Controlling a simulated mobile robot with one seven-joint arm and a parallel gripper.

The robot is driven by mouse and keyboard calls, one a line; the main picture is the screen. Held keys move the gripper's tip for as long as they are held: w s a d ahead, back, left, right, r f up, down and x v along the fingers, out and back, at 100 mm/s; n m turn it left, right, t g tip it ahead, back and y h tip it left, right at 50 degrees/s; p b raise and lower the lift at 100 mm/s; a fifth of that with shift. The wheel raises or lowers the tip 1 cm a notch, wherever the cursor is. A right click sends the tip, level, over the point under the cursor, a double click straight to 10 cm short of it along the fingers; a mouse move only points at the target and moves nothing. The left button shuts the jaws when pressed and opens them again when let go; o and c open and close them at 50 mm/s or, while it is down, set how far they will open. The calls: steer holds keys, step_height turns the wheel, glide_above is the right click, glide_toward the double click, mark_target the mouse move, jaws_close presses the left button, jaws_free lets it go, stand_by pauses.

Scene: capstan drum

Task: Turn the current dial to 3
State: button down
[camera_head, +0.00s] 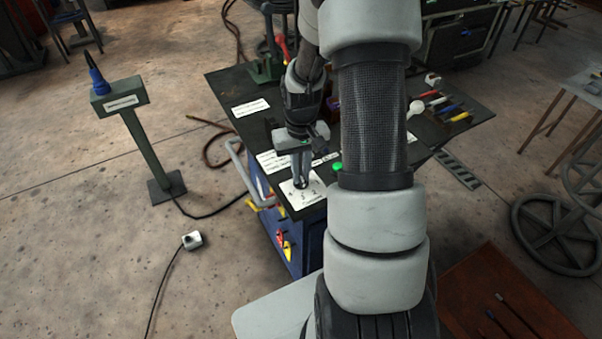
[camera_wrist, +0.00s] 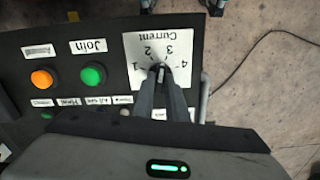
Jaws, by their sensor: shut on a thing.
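The white plate marked "Current" (camera_wrist: 133,44) lies on the dark bench top and reads upside down in the wrist view. The numbers 1 to 4 stand in an arc around its dial (camera_wrist: 161,70). My gripper (camera_wrist: 160,76) is shut on the dial knob, with one finger on each side. The fingers cover much of the knob, and I cannot tell for certain which number it points to. In the head view the plate (camera_head: 310,199) is at the bench's near corner, with my gripper (camera_head: 302,184) pointing down onto it.
A green "Join" button (camera_wrist: 93,75) and an orange button (camera_wrist: 42,77) sit beside the plate. A bent rail (camera_head: 238,165) runs along the bench side. Coloured-handled tools (camera_head: 445,108) lie at the bench's right. A green post (camera_head: 140,140) stands on open floor to the left.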

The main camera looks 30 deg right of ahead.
mark_target(301, 176)
steer(key=shift+m, duration=1)
steer(key=c, duration=1.8)
jaws_free()
steer(key=shift+o, duration=0.2)
step_height(301, 176, up, 18)
steer(key=p, duration=0.1)
steer(key=shift+f+p, duration=0.25)
steer(key=shift+p, duration=0.1)
